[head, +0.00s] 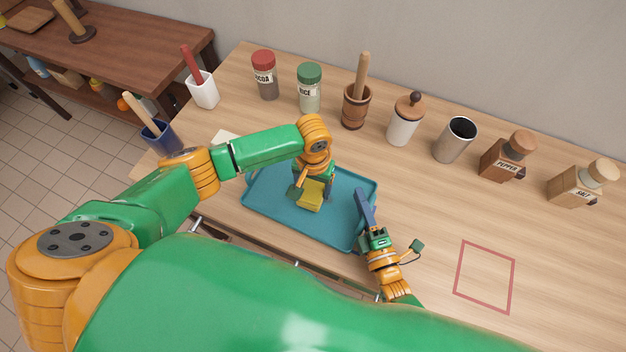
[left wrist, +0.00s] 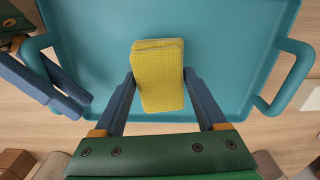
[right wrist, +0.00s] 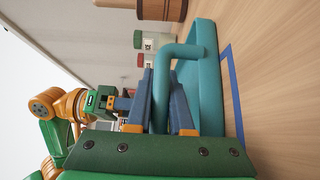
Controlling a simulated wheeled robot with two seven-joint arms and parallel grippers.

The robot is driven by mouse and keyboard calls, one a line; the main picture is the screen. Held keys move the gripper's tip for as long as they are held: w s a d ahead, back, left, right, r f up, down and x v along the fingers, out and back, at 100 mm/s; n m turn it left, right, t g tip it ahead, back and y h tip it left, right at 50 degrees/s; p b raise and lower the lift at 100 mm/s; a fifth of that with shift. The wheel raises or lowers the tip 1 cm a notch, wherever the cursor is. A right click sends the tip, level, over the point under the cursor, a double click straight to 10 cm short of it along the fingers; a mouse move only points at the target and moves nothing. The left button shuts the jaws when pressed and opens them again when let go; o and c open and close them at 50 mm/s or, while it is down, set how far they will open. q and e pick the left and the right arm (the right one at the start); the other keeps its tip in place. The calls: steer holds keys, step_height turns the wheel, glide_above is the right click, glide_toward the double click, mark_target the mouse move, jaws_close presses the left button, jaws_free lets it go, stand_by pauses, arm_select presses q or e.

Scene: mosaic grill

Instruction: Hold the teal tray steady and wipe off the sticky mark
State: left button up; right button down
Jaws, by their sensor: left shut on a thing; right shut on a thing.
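The teal tray (head: 262,206) lies on the wooden counter, with a handle at each end. My left gripper (head: 313,187) is shut on a yellow sponge (head: 309,198) over the middle of the tray. The sponge also shows between the fingers in the left wrist view (left wrist: 158,78); I cannot tell whether it touches the tray. My right gripper (head: 365,212) is shut on the tray's right handle, and the handle (right wrist: 180,50) shows between its fingers in the right wrist view. No sticky mark is visible; the sponge and left arm hide part of the tray floor.
Behind the tray stand a cocoa jar (head: 265,77), a rice jar (head: 309,90), a mortar with pestle (head: 355,107), a lidded white jar (head: 403,122), a metal cup (head: 453,142), and pepper (head: 502,160) and salt (head: 575,187) mills. A red outline (head: 457,275) marks clear counter at right.

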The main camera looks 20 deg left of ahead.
mark_target(313, 188)
arm_select(q)
steer(key=shift+f, duration=0.45)
steer(key=shift+d, duration=0.35)
steer(key=shift+s+d+r, duration=0.2)
steer(key=shift+d+r, duration=0.25)
steer(key=shift+d, duration=1)
steer(key=shift+w+a, duration=0.1)
steer(key=shift+a, duration=1.8)
steer(key=shift+d, duration=0.1)
steer(key=shift+r, duration=3.3)
steer(key=shift+f, duration=0.15)
